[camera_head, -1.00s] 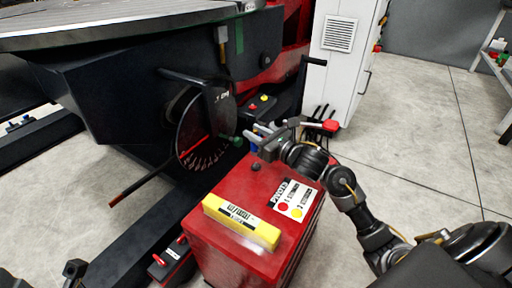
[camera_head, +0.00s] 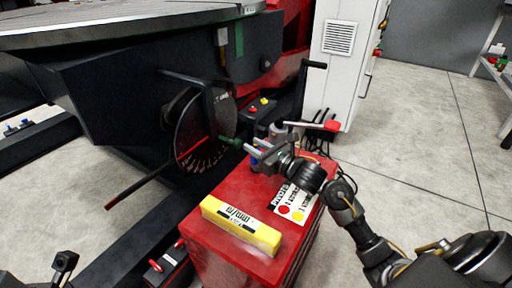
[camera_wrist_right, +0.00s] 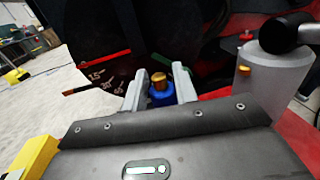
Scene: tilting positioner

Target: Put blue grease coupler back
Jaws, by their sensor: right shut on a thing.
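The blue grease coupler (camera_wrist_right: 161,97), with a brass-coloured end, sits between the fingers of my right gripper in the right wrist view. My right gripper (camera_head: 250,150) is shut on it, over the far part of the red cabinet's top (camera_head: 222,188) in the head view. Its fingers point left toward the green-knobbed handle and the dark graduated dial (camera_head: 193,135). In the head view the coupler is small and mostly hidden by the fingers. Small dark parts at the lower left edge may belong to my left arm; its jaws cannot be made out.
A yellow labelled block (camera_head: 240,226) lies on the cabinet's near part. A grey cylinder (camera_wrist_right: 272,85) stands close to the right of my gripper in the wrist view. The tilting positioner's dark body (camera_head: 120,95) bounds the left. Floor at the right is clear.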

